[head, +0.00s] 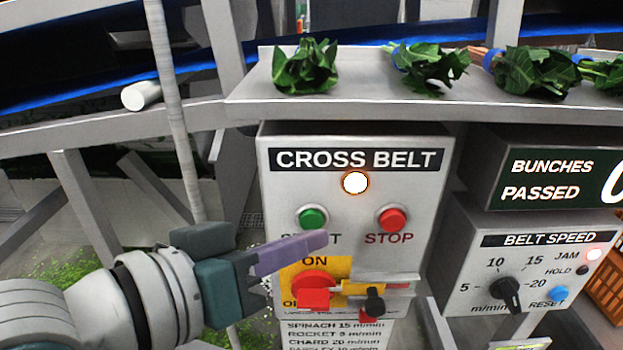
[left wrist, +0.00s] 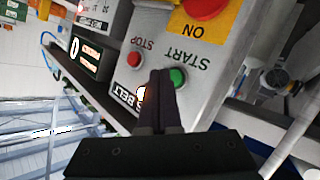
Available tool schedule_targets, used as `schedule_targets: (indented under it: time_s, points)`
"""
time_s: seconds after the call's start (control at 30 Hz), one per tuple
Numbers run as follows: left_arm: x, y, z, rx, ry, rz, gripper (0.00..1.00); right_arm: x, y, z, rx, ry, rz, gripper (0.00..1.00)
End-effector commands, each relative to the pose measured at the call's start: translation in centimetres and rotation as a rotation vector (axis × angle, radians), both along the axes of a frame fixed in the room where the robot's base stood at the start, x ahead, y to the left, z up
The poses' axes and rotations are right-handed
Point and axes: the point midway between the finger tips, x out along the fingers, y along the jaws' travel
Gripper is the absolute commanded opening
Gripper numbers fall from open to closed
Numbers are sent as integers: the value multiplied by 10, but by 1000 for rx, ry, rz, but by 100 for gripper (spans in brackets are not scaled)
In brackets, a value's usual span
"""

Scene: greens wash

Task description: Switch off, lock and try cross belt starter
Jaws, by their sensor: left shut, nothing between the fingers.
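The CROSS BELT starter (head: 350,215) is a grey box with a lit white lamp (head: 355,183), a green START button (head: 313,218) and a red STOP button (head: 392,219). Below, a red switch knob (head: 312,280) sits on a yellow plate marked ON; its lower-left lettering is partly hidden. Right of it are a yellow bar (head: 357,287) and a black knob-like piece (head: 375,301) on a small ledge. My left gripper (head: 322,240) is shut and empty, in front of the START lettering. In the left wrist view its fingertips (left wrist: 163,76) appear beside the green button (left wrist: 178,77); contact is unclear. My right gripper is not in view.
A ledge (head: 400,115) with leafy bunches (head: 305,68) runs above the box. A BELT SPEED box (head: 530,265) and a BUNCHES PASSED counter (head: 545,180) stand to the right. A rate list (head: 335,335) hangs below. A thin post (head: 172,110) rises at left.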

Motion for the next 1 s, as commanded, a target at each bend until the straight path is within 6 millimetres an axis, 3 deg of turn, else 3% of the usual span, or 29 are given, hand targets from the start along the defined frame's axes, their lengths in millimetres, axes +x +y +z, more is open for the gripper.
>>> schedule_targets:
  time_s: [0.23,0.7,1.0]
  points:
    - [-4,0,1,-1,2,0,0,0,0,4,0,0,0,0]
    - [-47,0,1,0,3,0,0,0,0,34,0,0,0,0]
    - [-50,0,-1,0,1,0,0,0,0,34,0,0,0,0]
